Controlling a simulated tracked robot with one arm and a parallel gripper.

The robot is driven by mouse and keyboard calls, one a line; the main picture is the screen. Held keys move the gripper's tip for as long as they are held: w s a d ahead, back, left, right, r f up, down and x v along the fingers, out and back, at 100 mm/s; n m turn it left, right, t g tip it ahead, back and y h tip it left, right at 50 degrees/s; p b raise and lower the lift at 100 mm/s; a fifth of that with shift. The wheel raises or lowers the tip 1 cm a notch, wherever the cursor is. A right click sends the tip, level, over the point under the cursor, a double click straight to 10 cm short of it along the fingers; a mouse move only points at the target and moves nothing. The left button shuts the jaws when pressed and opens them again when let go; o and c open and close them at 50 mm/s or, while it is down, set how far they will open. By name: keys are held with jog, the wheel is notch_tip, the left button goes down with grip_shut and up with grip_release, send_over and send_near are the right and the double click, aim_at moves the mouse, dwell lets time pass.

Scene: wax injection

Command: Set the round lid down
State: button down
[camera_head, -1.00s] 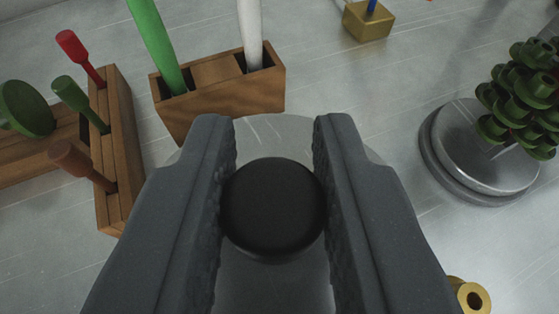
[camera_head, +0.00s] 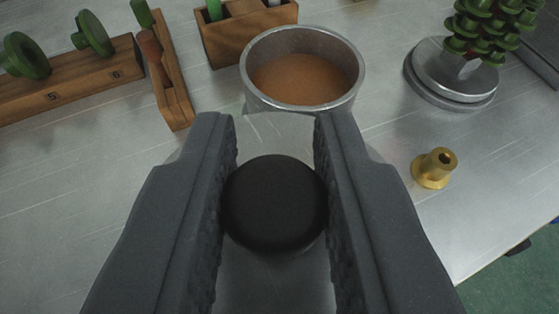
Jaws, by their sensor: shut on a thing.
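My gripper (camera_head: 276,135) is shut on the black knob of the round lid (camera_head: 275,205), at the lower middle of the view. The grey metal disc of the lid shows around and below the knob, partly hidden by the two fingers. A round metal pot (camera_head: 254,96) with brown contents stands just beyond the fingertips, and the lid's far edge overlaps the pot's lower part in the picture. I cannot tell how high the lid is above the table.
A brass fitting (camera_head: 432,170) stands to the right on the metal table (camera_head: 90,215). A green wax tree on a round metal base (camera_head: 450,75) is at the upper right. Wooden holders (camera_head: 85,88) with tools are at the upper left. The table's edge is at the lower right.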

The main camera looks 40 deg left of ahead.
jog(key=shift+s+d+b, duration=0.4)
jog(key=shift+s+b, duration=0.2)
jog(key=shift+b, duration=1.1)
jog(key=shift+d, duration=0.1)
